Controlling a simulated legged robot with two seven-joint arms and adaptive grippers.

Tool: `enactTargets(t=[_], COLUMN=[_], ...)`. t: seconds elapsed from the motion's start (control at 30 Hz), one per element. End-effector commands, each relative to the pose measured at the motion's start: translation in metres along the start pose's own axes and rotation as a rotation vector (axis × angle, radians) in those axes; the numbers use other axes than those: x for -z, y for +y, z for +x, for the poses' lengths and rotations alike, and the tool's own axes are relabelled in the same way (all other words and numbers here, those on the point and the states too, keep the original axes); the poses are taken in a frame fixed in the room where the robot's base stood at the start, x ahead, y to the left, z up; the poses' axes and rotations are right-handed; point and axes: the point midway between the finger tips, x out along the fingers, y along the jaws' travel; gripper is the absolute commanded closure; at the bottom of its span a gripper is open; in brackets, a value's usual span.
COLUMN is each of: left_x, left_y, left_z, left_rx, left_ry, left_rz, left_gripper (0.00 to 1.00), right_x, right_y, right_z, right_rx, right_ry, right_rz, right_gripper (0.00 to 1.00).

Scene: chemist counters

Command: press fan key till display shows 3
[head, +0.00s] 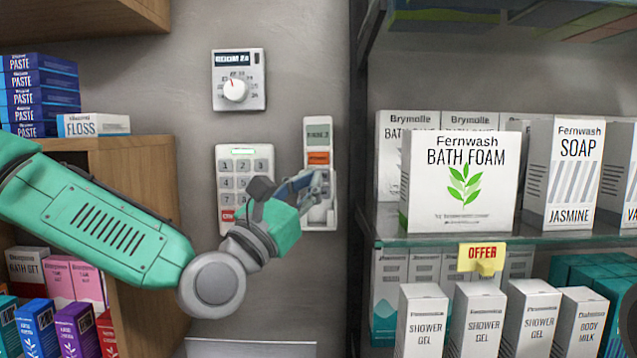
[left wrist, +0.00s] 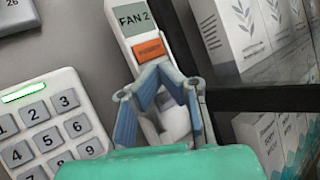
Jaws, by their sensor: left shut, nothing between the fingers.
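The fan remote (head: 318,150) is a slim white unit on the wall. Its display (left wrist: 133,20) reads "FAN 2" in the left wrist view. An orange key (left wrist: 149,50) sits just below the display; its label is too blurred to read, and it also shows in the head view (head: 318,158). My left gripper (left wrist: 154,72) is shut and empty, its tips at the lower edge of the orange key. I cannot tell whether they touch it. The gripper hides part of the remote's lower half.
A white keypad (head: 245,165) is on the wall just left of the remote, partly behind my left arm. A room dial (head: 238,80) is above it. Glass shelves with boxes such as bath foam (head: 458,180) stand close on the right. A wooden shelf (head: 140,160) is at left.

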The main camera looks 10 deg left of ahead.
Motion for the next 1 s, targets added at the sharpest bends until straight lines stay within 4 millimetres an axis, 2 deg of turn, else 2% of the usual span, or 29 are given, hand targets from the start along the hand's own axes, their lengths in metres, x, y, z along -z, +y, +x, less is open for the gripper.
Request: enactTargets(t=[0.2, 0.57, 1.0], left_x=[-0.004, -0.006, -0.025], left_y=[-0.014, -0.016, -0.036], left_z=[-0.002, -0.002, -0.03], left_rx=[0.003, 0.004, 0.005], left_ry=[-0.003, -0.003, -0.003], left_rz=[-0.001, 0.0, -0.002], left_gripper=[1.0, 1.0, 1.0], right_x=[0.0, 0.0, -0.001], right_y=[0.0, 0.0, 0.0], right_z=[0.006, 0.006, 0.017], right_rx=[0.0, 0.0, 0.0], right_ry=[0.0, 0.0, 0.0], right_rz=[0.0, 0.0, 0.0], right_gripper=[0.6, 0.6, 0.6])
